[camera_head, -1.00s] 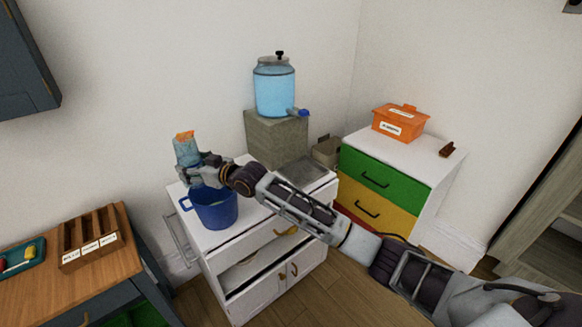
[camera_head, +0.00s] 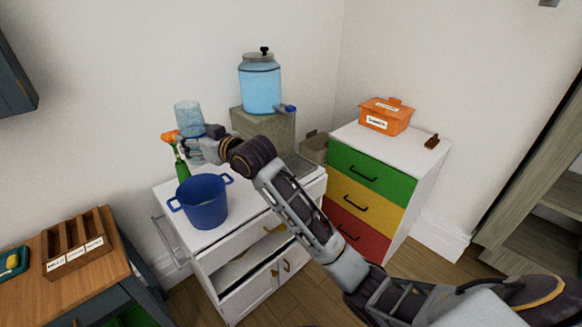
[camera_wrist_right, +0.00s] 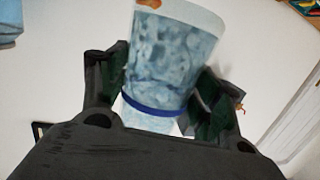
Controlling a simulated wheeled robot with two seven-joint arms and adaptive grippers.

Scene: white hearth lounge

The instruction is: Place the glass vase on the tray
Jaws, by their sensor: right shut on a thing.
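The glass vase (camera_head: 188,117) is a clear, bluish tumbler shape with a blue band. My right gripper (camera_head: 199,146) is shut around its lower part and holds it upright or nearly so above the back left of the white cabinet. In the right wrist view the vase (camera_wrist_right: 172,55) sits between the two dark fingers (camera_wrist_right: 160,104). A flat grey tray-like surface (camera_head: 303,167) lies on the cabinet's right side, partly hidden by my right arm. A small teal tray (camera_head: 14,262) is on the wooden table at far left. My left gripper is out of view.
A blue pot (camera_head: 204,207) stands on the white cabinet (camera_head: 240,222) below the gripper. A green spray bottle (camera_head: 181,165) with an orange head stands behind it. A water dispenser (camera_head: 260,85) sits on a grey block (camera_head: 268,130). A wooden organizer (camera_head: 75,242) is left.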

